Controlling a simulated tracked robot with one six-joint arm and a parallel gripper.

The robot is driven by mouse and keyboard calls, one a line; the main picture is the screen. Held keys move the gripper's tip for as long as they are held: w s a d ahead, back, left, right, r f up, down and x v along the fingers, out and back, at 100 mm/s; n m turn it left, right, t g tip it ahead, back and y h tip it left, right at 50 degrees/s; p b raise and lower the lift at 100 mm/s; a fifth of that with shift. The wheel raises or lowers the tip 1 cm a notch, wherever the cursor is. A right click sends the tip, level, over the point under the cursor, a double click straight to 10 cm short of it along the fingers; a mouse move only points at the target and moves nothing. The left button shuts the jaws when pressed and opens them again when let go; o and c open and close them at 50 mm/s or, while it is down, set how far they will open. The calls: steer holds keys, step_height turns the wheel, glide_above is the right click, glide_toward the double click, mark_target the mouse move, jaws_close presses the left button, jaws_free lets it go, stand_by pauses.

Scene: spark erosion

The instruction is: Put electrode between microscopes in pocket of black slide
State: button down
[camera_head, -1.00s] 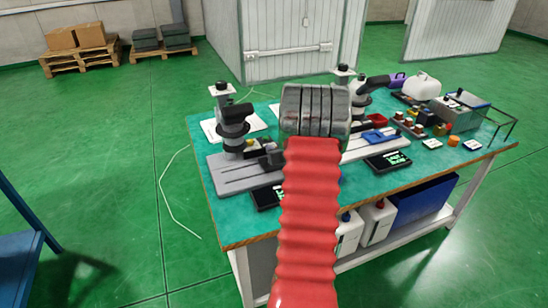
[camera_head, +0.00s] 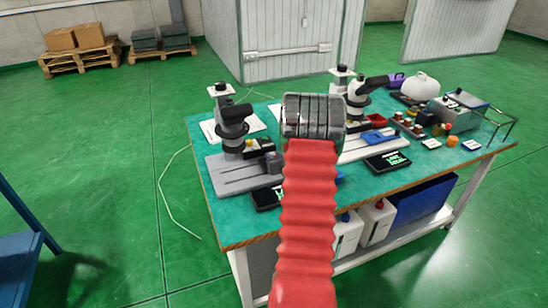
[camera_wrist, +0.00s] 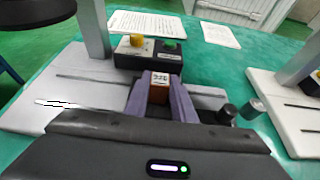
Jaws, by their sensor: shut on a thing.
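My gripper (camera_wrist: 160,98) is shut on a small brown electrode (camera_wrist: 158,95) with a white marked top, held upright between its two purple-grey fingers. Just beyond it is a black block (camera_wrist: 128,62), possibly the black slide, with a yellow knob and a green knob on it. I cannot make out its pocket, nor whether the electrode touches it. The left microscope (camera_head: 232,125) stands over a grey base plate (camera_head: 222,178); the right microscope (camera_head: 357,95) stands farther right.
Two dark cylinders (camera_wrist: 227,113) (camera_wrist: 253,108) stand on the green table between the microscope bases. Paper sheets (camera_wrist: 150,24) lie behind. Black displays (camera_head: 387,161) lie near the front edge. Boxes and small parts crowd the table's right side.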

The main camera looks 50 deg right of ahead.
steer(key=shift+f, duration=0.1)
steer(key=c, duration=1.5)
jaws_free()
steer(key=shift+s+a+r, duration=0.1)
steer(key=shift+s+r, duration=0.05)
steer(key=shift+r, duration=0.05)
steer(key=v, duration=1.1)
steer(key=shift+s+a, duration=0.1)
steer(key=shift+s, duration=0.25)
